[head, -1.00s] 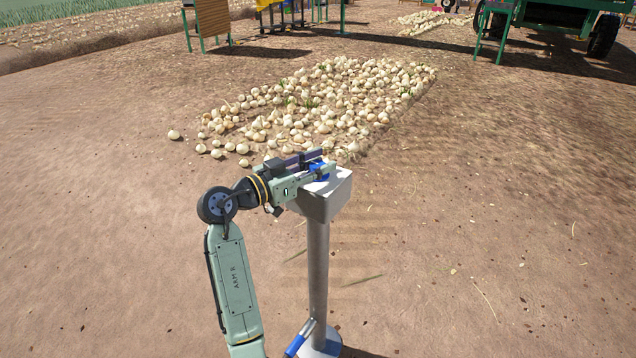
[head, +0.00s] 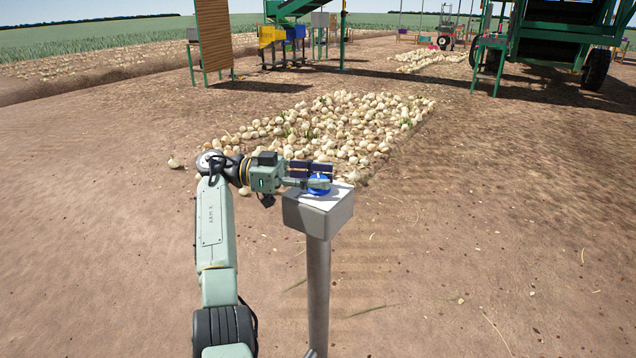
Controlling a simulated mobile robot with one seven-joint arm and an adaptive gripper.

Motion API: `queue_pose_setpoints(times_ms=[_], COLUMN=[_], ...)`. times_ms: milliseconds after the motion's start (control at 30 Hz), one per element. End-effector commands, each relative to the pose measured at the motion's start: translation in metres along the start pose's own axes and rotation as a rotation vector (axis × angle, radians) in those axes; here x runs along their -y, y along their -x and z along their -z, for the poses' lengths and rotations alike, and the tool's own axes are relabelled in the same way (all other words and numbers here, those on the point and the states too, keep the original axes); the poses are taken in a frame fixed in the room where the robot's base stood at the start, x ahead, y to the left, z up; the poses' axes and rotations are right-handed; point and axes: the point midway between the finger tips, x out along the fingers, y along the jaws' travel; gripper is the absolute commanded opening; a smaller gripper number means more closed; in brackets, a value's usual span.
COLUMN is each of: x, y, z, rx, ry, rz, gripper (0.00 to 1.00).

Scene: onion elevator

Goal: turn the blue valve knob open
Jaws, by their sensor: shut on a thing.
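The blue valve knob (head: 319,190) sits on the top of a grey box (head: 318,212) on a post. My gripper (head: 320,177) reaches in from the left, level with the box top, and is shut on the knob. Its fingers hide part of the knob. I cannot tell from this view how far the knob is turned.
The grey post (head: 318,290) stands on bare soil. A bed of onions (head: 340,130) lies behind it. Green farm machinery (head: 560,50) and a brown slatted panel (head: 213,40) stand farther back. The ground to the right is mostly clear.

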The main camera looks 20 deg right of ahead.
Motion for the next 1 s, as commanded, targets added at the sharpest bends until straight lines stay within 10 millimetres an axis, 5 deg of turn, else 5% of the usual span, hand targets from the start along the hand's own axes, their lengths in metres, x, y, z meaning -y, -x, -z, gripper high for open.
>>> queue_pose_setpoints(times_ms=[1000], x=[-0.0010], y=[-0.0025], z=[-0.0040], rx=[0.006], ry=[0.005], rz=[-0.150], gripper=[0.03])
